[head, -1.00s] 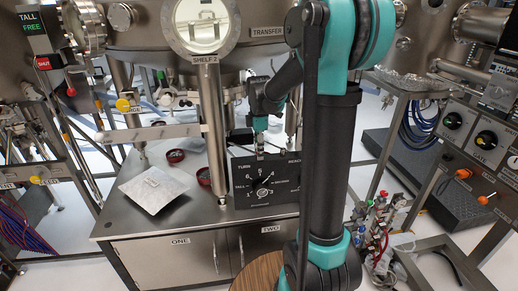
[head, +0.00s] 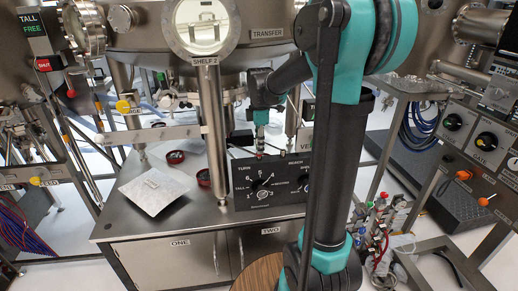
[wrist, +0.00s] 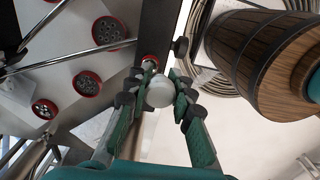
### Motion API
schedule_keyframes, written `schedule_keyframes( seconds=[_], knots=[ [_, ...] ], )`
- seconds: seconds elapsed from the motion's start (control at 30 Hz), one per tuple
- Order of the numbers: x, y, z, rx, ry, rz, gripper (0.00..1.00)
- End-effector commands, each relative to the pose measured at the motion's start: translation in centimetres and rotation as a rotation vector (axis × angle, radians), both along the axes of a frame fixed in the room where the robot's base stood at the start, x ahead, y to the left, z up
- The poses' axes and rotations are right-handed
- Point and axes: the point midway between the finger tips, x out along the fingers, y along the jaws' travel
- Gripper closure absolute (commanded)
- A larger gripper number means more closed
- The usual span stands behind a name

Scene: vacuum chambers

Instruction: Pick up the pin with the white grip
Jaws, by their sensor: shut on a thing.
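In the wrist view my gripper (wrist: 160,95) is shut on a round white grip (wrist: 159,92), which sits between its green-padded fingers. The rest of the pin is mostly hidden behind the grip and fingers. A small red-and-metal part (wrist: 150,62) shows just beyond the grip; I cannot tell whether it belongs to the pin. In the head view my gripper (head: 260,148) points down near the top edge of the black dial panel (head: 262,186). The pin is too small to make out there.
Red-rimmed cups (head: 175,157) and a pale square plate (head: 155,191) lie on the steel cabinet top (head: 125,222). A steel post (head: 213,130) stands left of my gripper. A wooden barrel (wrist: 270,50) is at right in the wrist view.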

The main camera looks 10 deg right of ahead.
Motion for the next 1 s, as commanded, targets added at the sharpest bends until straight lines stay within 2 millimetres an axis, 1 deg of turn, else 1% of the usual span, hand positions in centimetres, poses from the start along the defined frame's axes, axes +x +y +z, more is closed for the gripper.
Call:
schedule_keyframes(
  seconds=[0.03,0.17,0.4,0.6,0.8,1.0],
  knots=[
    [-1.1,0.0,0.0,0.0,0.0,0.0,1.0],
    [-3.9,0.0,0.0,0.0,0.0,0.0,1.0],
    [-9.7,0.0,0.0,0.0,0.0,0.0,1.0],
    [-13.5,0.0,-0.1,0.0,0.0,0.001,1.0],
    [-15.7,0.0,0.0,0.0,0.0,0.0,1.0],
    [-16.5,0.0,-0.1,0.0,0.0,0.0,1.0]
  ],
)
